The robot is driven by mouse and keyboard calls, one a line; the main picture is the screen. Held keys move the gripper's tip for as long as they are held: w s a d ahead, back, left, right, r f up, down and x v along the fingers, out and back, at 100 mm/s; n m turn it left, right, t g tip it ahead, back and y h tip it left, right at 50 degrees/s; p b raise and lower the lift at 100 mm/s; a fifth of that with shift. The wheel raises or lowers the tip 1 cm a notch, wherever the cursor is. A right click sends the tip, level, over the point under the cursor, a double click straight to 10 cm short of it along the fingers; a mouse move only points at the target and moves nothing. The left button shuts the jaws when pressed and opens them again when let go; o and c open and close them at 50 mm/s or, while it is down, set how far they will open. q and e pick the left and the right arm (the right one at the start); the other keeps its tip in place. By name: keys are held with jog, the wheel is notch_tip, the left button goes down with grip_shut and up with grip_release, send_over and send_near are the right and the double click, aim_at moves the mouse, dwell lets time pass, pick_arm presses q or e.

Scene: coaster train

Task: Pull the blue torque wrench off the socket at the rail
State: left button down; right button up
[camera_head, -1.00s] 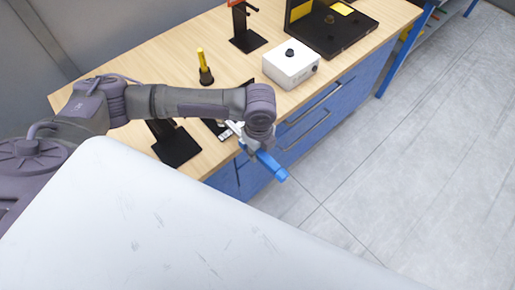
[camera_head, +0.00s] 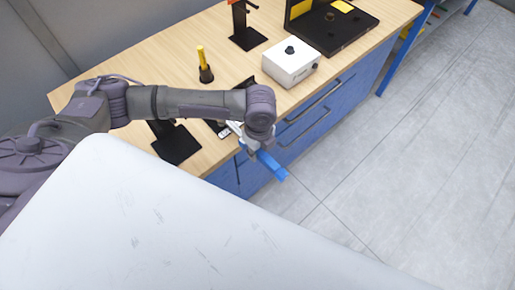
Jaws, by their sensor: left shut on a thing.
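The blue torque wrench (camera_head: 270,165) sticks out past the front edge of the wooden bench, low and toward the floor side. My left gripper (camera_head: 251,147) is shut on the wrench, with the wrist above it hiding most of the jaws. A light metal rail piece (camera_head: 233,128) shows just left of the wrist, on a black base (camera_head: 217,127). The socket and the wrench's head are hidden behind my arm, so I cannot tell whether they touch. My right gripper is not in view.
On the bench (camera_head: 150,72) stand a white box with a black knob (camera_head: 291,62), a yellow-handled tool in a black holder (camera_head: 204,66), a black stand (camera_head: 246,34) and an open black case (camera_head: 340,30). A black plate (camera_head: 176,145) lies left of the wrist. Floor at right is clear.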

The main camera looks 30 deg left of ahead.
pick_arm(q)
jog(key=shift+r, duration=0.1)
jog(key=shift+w+a+p, duration=0.25)
jog(key=shift+w+a, duration=0.05)
jog(key=shift+a, duration=0.4)
jog(key=shift+w+a+p, duration=0.2)
jog(key=shift+w+a, duration=0.15)
jog(key=shift+a, duration=0.35)
jog(key=shift+w+a+p, duration=0.25)
jog(key=shift+w+a, duration=0.05)
jog(key=shift+a, duration=0.4)
jog(key=shift+p, duration=0.4)
dwell(0.8)
jog(key=shift+w+r+p, duration=0.1)
jog(key=shift+r+p, duration=1.15)
jog(key=shift+p, duration=0.35)
dwell(0.5)
jog(key=shift+r, duration=0.25)
jog(key=shift+r+p, duration=1.05)
jog(key=shift+r, duration=1.65)
